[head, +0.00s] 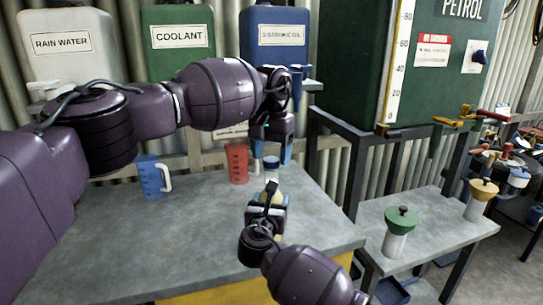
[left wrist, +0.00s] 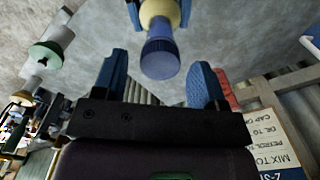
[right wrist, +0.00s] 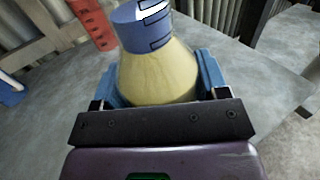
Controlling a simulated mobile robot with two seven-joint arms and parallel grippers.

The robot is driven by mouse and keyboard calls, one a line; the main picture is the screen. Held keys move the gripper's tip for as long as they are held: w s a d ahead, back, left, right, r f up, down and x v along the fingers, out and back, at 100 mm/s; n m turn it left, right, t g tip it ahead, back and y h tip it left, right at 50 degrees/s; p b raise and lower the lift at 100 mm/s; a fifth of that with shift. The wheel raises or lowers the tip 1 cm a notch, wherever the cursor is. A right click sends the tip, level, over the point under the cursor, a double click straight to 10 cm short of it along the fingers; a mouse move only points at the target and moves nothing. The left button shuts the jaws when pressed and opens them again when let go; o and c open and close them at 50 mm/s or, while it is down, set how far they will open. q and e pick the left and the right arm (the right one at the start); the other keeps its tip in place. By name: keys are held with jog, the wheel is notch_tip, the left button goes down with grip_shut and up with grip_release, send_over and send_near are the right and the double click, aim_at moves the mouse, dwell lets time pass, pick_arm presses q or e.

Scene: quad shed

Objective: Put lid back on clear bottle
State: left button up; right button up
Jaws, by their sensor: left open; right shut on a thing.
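A bottle with a pale yellow, cone-shaped body (right wrist: 155,75) and a blue lid (right wrist: 140,28) stands on the grey bench. The lid is on top of the bottle's neck; I cannot tell how tightly it sits. My right gripper (head: 268,198) is shut around the bottle's body from the near side. My left gripper (head: 272,156) is open above the bottle. In the left wrist view, the blue lid (left wrist: 160,60) lies between and just beyond the open blue fingertips (left wrist: 160,72), apart from both. In the head view the lid (head: 271,161) shows under the left gripper.
A red jug (head: 237,162) and a blue jug (head: 152,177) stand at the back of the bench (head: 200,225). Coolant (head: 178,45) and oil (head: 283,40) tanks are behind. The front bench area is clear.

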pick_arm(q)
jog(key=shift+r, duration=1.85)
jog(key=shift+c, duration=0.4)
